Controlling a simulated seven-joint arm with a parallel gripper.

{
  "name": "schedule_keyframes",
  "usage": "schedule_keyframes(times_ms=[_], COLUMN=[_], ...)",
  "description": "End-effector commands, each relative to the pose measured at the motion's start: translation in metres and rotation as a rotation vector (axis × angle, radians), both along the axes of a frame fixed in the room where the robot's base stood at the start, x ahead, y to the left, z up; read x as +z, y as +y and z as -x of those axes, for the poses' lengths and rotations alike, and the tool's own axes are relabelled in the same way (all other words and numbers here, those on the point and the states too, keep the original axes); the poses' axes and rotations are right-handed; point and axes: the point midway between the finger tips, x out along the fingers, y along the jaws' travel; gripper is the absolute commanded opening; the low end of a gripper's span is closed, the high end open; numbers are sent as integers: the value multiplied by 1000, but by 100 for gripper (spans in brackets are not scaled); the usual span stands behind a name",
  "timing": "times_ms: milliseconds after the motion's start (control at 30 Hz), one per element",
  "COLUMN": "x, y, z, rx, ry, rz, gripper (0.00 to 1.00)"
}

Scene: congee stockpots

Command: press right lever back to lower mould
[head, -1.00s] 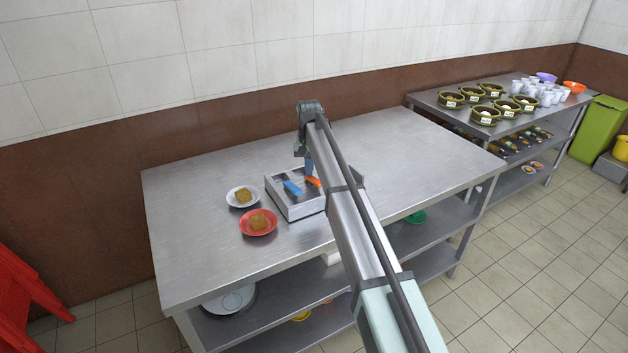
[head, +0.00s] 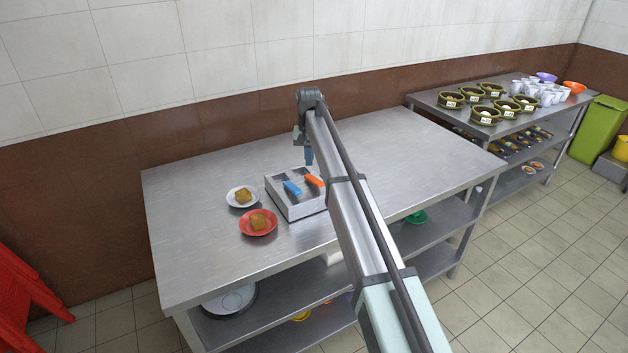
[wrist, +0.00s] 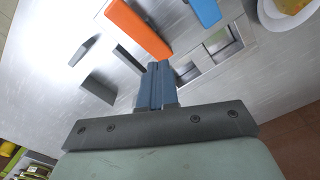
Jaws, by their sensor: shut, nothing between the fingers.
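A metal box-shaped appliance (head: 300,208) stands on the steel table, with a blue lever (head: 292,188) on the left and an orange lever (head: 315,181) on the right. In the wrist view the orange lever (wrist: 137,28) lies just beyond my fingertips and the blue lever (wrist: 205,10) shows at the top edge. Openings in the metal top (wrist: 222,42) show beside my fingers. My gripper (head: 309,160) is shut and empty, above and behind the orange lever; its blue fingers (wrist: 158,68) appear apart from the lever. My arm hides part of the appliance's right side.
A white plate (head: 231,202) and a red plate (head: 247,231), each with a brown block of food, stand left of the appliance. The steel table (head: 400,150) is clear to the right. A second table with baskets and cups stands at the far right.

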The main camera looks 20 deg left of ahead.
Motion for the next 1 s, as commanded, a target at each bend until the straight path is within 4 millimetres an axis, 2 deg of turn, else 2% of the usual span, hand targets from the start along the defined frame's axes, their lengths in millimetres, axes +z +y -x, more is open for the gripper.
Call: schedule_keyframes(times_ms=[600, 900, 1000], x=[39, 40, 37], y=[0, 0, -8], z=[0, 0, -4], rx=[0, 0, -7], ry=[-1, 0, -8], rz=[0, 0, 3], gripper=[0, 0, 0])
